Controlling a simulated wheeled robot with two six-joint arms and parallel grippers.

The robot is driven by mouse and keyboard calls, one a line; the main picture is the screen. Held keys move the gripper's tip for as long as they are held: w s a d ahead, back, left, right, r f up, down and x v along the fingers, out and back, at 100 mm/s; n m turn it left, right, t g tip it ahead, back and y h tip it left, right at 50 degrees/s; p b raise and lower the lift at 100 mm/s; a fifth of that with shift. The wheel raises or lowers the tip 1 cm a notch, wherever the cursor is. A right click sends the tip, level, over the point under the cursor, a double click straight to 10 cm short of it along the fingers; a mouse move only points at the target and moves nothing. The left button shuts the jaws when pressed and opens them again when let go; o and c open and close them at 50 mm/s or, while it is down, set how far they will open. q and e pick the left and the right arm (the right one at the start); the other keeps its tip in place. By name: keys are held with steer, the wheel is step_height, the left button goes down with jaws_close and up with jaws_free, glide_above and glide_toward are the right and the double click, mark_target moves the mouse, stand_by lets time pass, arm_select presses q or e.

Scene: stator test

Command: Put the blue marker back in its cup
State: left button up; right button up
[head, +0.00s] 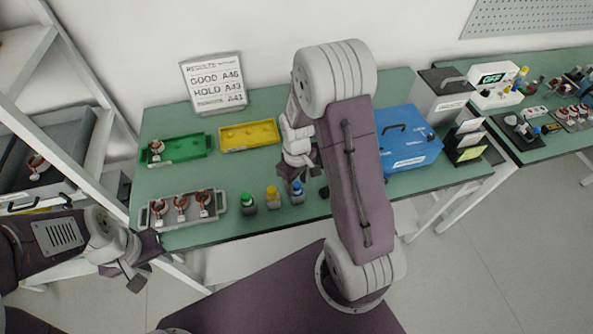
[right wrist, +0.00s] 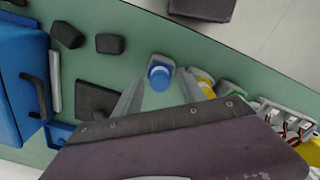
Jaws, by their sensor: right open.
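The blue marker (head: 297,186) stands upright with its blue cap up, in a small grey cup (head: 297,198) near the table's front edge. In the right wrist view the blue cap (right wrist: 160,74) shows between the fingertips. My right gripper (head: 294,179) is just above it in the head view. In the right wrist view my right gripper (right wrist: 158,92) is open, its two grey fingers on either side of the blue cap, holding nothing. My left gripper (head: 137,272) hangs off the table's front left, apart from everything; its jaw opening is unclear.
A yellow marker (head: 272,192) and a green marker (head: 246,199) stand in cups to the left. A grey tray (head: 151,223) holds copper parts. Green (head: 186,154) and yellow (head: 236,147) trays lie behind. A blue case (head: 405,140) stands right.

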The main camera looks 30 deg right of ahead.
step_height(320, 180, up, 12)
steer(key=s+a+f+m+t, duration=0.1)
steer(key=s+a+m, duration=0.3)
steer(key=s, duration=0.4)
steer(key=shift+s+a+f+p, duration=0.2)
steer(key=shift+a+f+p, duration=0.25)
steer(key=shift+f, duration=0.45)
